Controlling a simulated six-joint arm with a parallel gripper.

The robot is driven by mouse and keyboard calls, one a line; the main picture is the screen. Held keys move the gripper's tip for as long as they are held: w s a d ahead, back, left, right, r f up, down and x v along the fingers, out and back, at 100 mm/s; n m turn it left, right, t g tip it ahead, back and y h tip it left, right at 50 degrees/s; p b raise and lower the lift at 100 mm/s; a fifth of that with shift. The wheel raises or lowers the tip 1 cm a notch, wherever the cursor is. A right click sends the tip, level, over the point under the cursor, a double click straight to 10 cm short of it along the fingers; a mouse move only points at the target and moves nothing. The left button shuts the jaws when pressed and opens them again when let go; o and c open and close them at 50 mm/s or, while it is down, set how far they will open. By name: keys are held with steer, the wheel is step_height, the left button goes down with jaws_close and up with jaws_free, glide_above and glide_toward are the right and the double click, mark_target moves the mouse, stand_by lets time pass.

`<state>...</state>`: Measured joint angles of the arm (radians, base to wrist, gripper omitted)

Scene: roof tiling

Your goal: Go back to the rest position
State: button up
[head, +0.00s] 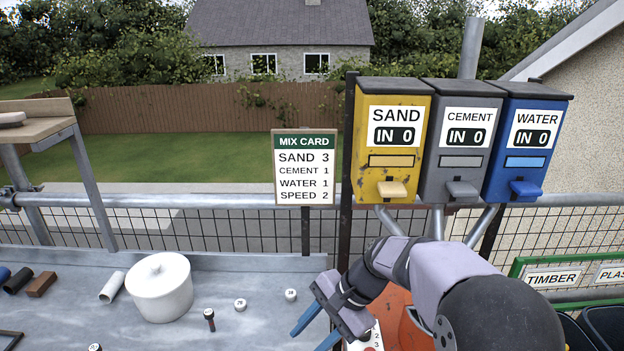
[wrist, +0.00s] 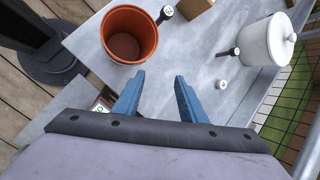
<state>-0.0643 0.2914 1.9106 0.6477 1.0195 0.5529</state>
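My gripper (head: 318,329) reaches over the grey worktop (head: 245,270) from the right in the head view. Its two blue fingers stand apart with nothing between them. They also show in the wrist view (wrist: 156,90), above bare worktop. An orange-brown pot (wrist: 130,36), empty inside, stands beyond the fingers in the wrist view. A white lidded pot (head: 160,287) stands to the left of my gripper in the head view, apart from it. An orange thing (head: 397,305) is partly hidden behind my arm.
Sand (head: 390,140), cement (head: 462,140) and water (head: 527,140) dispensers hang behind my arm, each reading IN 0. A mix card (head: 304,167) stands left of them. Small knobs (head: 209,318), a white tube (head: 111,288) and a brown block (head: 42,284) lie on the worktop.

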steer(key=s+d+f+n+h+p, duration=0.2)
steer(key=s+d+n+h+p, duration=0.2)
steer(key=s+d+n, duration=0.5)
steer(key=s+d+h, duration=0.2)
steer(key=s+d, duration=0.4)
steer(key=s, duration=0.1)
steer(key=shift+d+n, duration=0.25)
steer(key=shift+n, duration=0.15)
steer(key=shift+o, duration=0.5)
